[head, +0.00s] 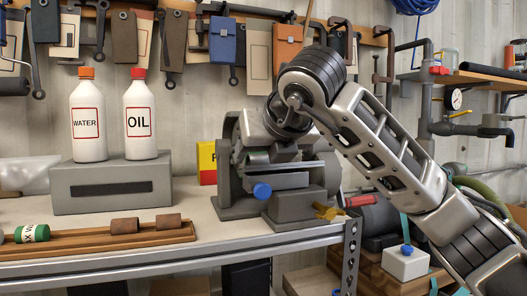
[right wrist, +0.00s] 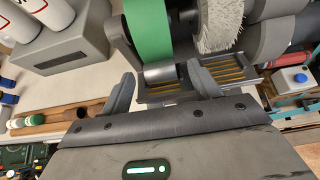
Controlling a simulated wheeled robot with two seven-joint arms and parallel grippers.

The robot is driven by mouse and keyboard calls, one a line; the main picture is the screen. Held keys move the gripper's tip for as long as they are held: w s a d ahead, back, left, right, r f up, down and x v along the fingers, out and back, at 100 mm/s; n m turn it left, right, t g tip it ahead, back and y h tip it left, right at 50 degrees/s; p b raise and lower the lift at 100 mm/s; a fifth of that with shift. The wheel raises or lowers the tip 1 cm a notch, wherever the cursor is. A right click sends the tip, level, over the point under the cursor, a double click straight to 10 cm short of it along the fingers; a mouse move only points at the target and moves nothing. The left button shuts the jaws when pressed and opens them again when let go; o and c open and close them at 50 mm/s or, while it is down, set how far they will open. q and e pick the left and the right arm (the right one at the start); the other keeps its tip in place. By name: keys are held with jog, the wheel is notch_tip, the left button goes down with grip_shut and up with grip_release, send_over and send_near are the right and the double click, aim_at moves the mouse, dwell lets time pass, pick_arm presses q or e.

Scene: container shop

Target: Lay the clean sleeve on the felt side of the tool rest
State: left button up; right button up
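A shiny grey sleeve (right wrist: 160,73) lies at the tool rest (right wrist: 160,97), in front of the smooth green wheel, in the right wrist view. The white bristly wheel (right wrist: 220,28) is to its right. My right gripper (right wrist: 160,73) is open, with one finger on each side of the sleeve and a visible gap to each. In the head view my right gripper (head: 280,152) is at the front of the grey grinder (head: 232,195), and the sleeve is hidden there. My left gripper is out of view.
A wooden rack (head: 95,242) with two brown sleeves and a green-white cylinder lies at the bench's front left. Water (head: 88,120) and oil (head: 139,118) bottles stand on a grey block (head: 110,185). A blue knob (head: 262,190) sticks out from the grinder's front.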

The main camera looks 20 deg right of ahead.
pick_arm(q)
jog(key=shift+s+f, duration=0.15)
pick_arm(e)
jog(key=shift+s+r, duration=0.15)
jog(key=shift+s, duration=0.05)
pick_arm(q)
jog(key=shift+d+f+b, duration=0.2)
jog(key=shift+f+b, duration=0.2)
jog(key=shift+b, duration=0.85)
pick_arm(e)
jog(key=v, duration=1.5)
jog(key=shift+s, duration=0.25)
jog(key=shift+r, duration=0.1)
